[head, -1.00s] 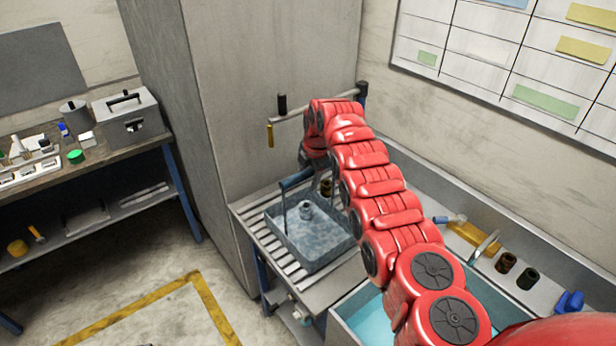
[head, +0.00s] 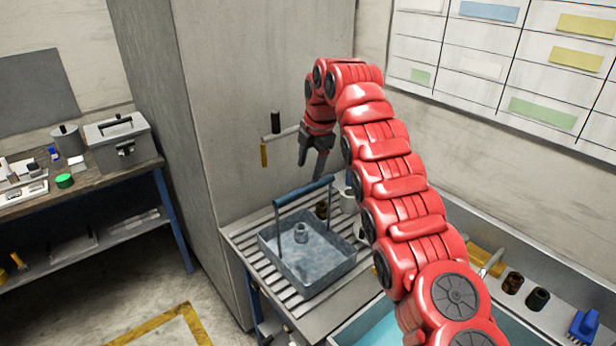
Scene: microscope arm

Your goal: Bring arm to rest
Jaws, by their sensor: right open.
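My right arm, red and segmented, reaches from the lower right and bends down at its far end. My right gripper (head: 316,164), dark grey, points downward with its jaws apart and nothing visible between them. It hangs above the back of a grey-blue basket (head: 312,282), apart from the basket's raised blue handle (head: 304,192). A small grey fitting (head: 301,233) stands inside the basket. My left gripper is not in view.
The basket sits on a slatted drainboard (head: 262,264) beside a basin of blue liquid (head: 372,326), partly hidden by my arm. A grey cabinet wall stands behind. Dark fittings (head: 537,298) and a blue brush (head: 583,325) lie on the right ledge. A workbench stands at left.

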